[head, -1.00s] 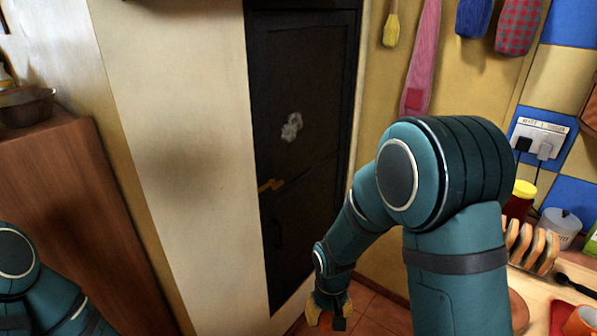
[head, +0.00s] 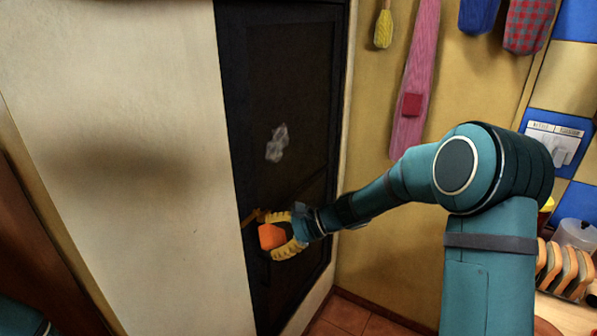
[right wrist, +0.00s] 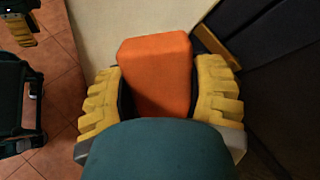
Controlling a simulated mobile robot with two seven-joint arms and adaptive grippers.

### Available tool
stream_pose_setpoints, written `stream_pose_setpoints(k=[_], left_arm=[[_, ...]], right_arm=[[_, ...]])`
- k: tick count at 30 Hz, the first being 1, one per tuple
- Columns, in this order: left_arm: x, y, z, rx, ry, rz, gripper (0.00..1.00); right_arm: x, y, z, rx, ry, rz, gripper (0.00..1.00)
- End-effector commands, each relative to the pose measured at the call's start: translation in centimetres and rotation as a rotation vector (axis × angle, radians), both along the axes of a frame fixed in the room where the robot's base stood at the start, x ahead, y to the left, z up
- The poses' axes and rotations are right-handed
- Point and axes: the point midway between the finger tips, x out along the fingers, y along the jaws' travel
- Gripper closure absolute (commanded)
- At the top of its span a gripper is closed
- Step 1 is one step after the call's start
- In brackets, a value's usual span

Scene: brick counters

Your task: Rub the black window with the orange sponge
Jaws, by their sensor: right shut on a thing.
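The black window (head: 285,80) is a dark panel in a black door, with a pale grey smudge (head: 277,143) near its middle. My right gripper (head: 277,235) is shut on the orange sponge (head: 268,237), held in front of the door below the smudge, near the handle. In the right wrist view the sponge (right wrist: 157,75) sits between the two yellow fingers and sticks out past them. I cannot tell whether it touches the door.
A brass-coloured handle (head: 257,215) is on the door. A cream wall (head: 120,150) stands left of the door. A pink cloth (head: 415,80) and a yellow brush (head: 383,28) hang on the right wall. A toast rack (head: 565,270) stands on the right counter.

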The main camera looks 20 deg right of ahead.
Motion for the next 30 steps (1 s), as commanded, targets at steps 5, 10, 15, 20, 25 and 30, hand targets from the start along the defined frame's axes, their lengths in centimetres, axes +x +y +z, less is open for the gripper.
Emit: stream_pose_setpoints(k=[5, 10, 15, 20, 25, 30], left_arm=[[0.2, 0.0, -0.9, 0.001, -0.005, 0.001, 0.53], [0.3, 0.0, -1.5, 0.001, -0.008, 0.002, 0.53], [0.4, 0.1, -1.7, 0.001, -0.009, 0.002, 0.53], [0.4, 0.0, -1.6, 0.001, -0.009, 0.002, 0.53], [0.3, 0.0, -1.2, 0.001, -0.008, 0.002, 0.53], [0.2, 0.0, -0.8, 0.001, -0.005, 0.002, 0.53]], right_arm=[[3.7, -2.8, 5.5, 0.201, -0.119, -0.245, 0.71], [6.2, -6.2, 10.6, 0.315, -0.225, -0.413, 0.71], [7.2, -8.3, 13.1, 0.358, -0.273, -0.489, 0.71], [7.7, -8.4, 13.7, 0.367, -0.281, -0.502, 0.71], [8.8, -7.5, 13.7, 0.367, -0.282, -0.5, 0.71], [10.1, -6.4, 13.7, 0.366, -0.28, -0.501, 0.71]])
